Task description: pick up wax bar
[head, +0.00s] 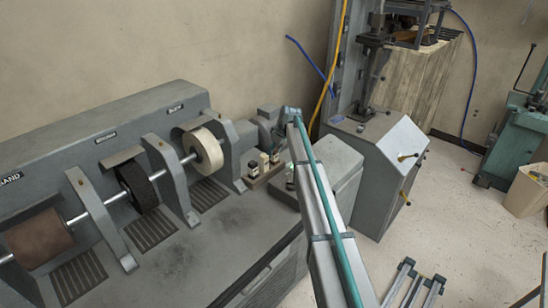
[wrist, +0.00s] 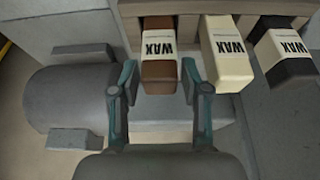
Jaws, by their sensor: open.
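Three wax bars with WAX labels stand side by side in the wrist view: a brown one (wrist: 158,75), a cream one (wrist: 228,58) and a black one (wrist: 290,62). My gripper (wrist: 158,92) is open, its two fingers apart with the brown bar's near end showing between them. I cannot tell whether either finger touches it. The right finger is close to the cream bar. In the head view small bars (head: 253,169) stand at the right end of the machine, and my arm hides most of my gripper there.
A wooden holder (wrist: 188,30) surrounds the bars' far ends. A grey rounded machine part (wrist: 65,97) lies left of my gripper. In the head view, a white wheel (head: 206,150) and a black brush (head: 138,188) sit on the shaft left of the bars.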

